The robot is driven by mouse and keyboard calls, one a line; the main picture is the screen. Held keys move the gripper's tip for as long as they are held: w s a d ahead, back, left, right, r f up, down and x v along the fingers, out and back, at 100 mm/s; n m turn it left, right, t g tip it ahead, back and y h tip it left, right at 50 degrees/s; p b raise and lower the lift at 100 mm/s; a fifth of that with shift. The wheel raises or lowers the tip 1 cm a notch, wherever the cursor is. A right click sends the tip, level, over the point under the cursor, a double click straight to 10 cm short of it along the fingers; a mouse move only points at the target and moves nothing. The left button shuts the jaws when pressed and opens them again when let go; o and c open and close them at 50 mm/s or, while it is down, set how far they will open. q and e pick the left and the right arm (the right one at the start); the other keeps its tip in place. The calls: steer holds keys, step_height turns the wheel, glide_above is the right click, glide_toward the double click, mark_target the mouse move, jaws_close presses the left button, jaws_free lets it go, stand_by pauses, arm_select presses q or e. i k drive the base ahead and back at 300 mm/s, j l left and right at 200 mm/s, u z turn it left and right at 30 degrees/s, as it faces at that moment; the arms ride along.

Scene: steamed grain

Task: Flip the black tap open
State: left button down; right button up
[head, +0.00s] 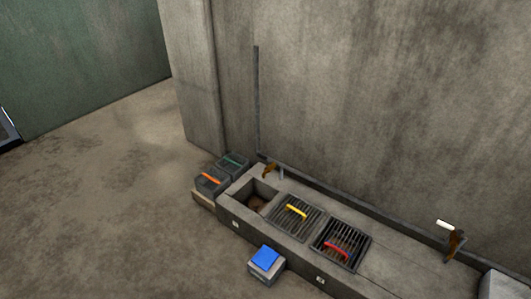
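A dark pipe (345,205) runs along the foot of the wall behind a long low stone counter. A brown tap (270,170) hangs from it at the left, near an open square basin (257,197). A second brown tap (455,245) is at the right, with a white bar-like handle (446,225) beside it. No tap shows plainly as black; dark parts near the left tap are too small to make out. I cannot tell whether either tap is open or shut. Neither of my grippers is in view.
The counter (400,262) holds a grate with a yellow handle (297,211) and one with a red handle (337,250). A blue-topped box (266,260) stands in front. Dark bins with orange (211,179) and green (233,161) handles stand left. The floor (110,200) at left is clear.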

mark_target(270, 161)
steer(key=z, duration=2.35)
steer(key=k+j, duration=0.1)
steer(key=j, duration=1.2)
steer(key=k+j, duration=0.15)
steer(key=j, duration=0.5)
steer(key=k+j, duration=0.1)
steer(key=j, duration=0.55)
steer(key=k+j, duration=0.1)
steer(key=j, duration=1.2)
steer(key=k+j, duration=0.15)
steer(key=j, duration=0.5)
steer(key=k+j, duration=0.1)
steer(key=j, duration=0.55)
